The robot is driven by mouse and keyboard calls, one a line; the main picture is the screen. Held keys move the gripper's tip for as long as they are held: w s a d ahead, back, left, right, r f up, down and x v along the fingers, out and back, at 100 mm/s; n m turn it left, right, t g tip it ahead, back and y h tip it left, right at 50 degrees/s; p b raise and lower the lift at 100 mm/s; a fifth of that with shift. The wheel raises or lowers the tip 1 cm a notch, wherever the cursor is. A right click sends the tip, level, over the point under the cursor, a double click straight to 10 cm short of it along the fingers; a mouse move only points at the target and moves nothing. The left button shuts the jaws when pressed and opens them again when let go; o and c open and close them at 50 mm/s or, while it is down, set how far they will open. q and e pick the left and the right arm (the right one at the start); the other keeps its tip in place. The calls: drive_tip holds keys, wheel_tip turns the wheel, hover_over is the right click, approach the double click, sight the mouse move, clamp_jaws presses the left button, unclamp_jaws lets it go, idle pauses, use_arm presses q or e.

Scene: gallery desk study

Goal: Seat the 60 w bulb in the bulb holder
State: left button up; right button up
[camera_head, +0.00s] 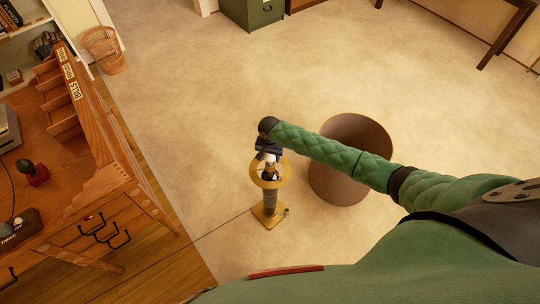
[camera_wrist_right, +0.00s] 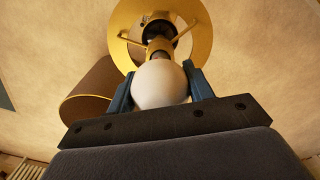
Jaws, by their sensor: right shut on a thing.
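My right gripper (camera_head: 268,149) is shut on the white round 60 w bulb (camera_wrist_right: 160,85), with a blue finger on each side of it in the right wrist view. The bulb's narrow end points away from my gripper toward the bulb holder. The bulb holder (camera_head: 268,203) is a lamp stand with a brass ring, a dark ribbed stem and a square yellow base. In the right wrist view its ring (camera_wrist_right: 120,45) and dark socket lie just beyond the bulb. I cannot tell how far the bulb's base is inside the socket. My left gripper is not in view.
A wooden desk (camera_head: 95,195) with hooks fills the left side. A thin cord runs left from the holder.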

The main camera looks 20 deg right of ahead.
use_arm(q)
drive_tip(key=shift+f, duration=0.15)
use_arm(e)
drive_tip(key=shift+f, duration=0.8)
drive_tip(key=o, duration=0.9)
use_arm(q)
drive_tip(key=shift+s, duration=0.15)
use_arm(e)
drive_tip(key=shift+r+b, duration=0.3)
drive_tip(key=shift+b, duration=0.05)
wheel_tip(320, 180, up, 6)
drive_tip(key=shift+b, duration=1.05)
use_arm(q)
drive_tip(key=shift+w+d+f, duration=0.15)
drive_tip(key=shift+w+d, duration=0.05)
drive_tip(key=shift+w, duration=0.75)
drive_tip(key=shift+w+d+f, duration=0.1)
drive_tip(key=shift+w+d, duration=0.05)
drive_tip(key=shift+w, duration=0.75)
use_arm(e)
drive_tip(key=shift+r, duration=0.6)
